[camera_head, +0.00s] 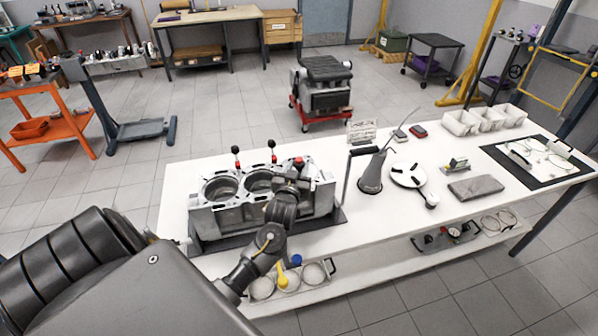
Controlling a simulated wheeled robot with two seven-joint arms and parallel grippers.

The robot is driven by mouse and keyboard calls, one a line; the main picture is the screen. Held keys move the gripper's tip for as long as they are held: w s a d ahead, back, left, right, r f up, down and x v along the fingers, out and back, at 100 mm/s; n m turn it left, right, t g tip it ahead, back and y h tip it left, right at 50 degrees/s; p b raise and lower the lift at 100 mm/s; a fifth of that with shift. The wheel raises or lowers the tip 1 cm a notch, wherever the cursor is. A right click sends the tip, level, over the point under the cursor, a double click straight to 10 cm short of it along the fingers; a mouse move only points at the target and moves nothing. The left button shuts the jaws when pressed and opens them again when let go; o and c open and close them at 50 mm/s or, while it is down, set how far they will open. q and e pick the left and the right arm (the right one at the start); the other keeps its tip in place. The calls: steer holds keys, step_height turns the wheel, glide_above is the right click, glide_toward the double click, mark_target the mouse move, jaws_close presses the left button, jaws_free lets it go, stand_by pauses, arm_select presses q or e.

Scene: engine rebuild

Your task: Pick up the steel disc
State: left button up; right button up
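A round pale disc (402,179) with dark marks lies flat on the white workbench, right of the engine block; I take it to be the steel disc. A small pale knob-like part sits at its lower right edge. My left gripper (292,180) is over the right part of the grey engine block (235,215), well left of the disc. My arm and the small view of the fingers hide whether they are open or shut and whether they hold anything. My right gripper is not in view.
A dark grey funnel-shaped can (370,178) and a dark upright stand (347,175) are between the block and the disc. A grey folded cloth (476,188), white bins (461,123) and a black mat (498,156) are farther right. The bench front near the disc is clear.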

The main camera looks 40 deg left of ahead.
arm_select(q)
jaws_close()
steer(key=shift+r, duration=0.15)
steer(key=shift+r+b, duration=0.45)
steer(key=shift+r, duration=0.1)
steer(key=s+d+r+b, duration=0.1)
steer(key=s+d+r, duration=0.8)
steer(key=s+r, duration=0.1)
steer(key=shift+s+d+r, duration=0.2)
steer(key=shift+d+r, duration=0.05)
steer(key=shift+r, duration=0.6)
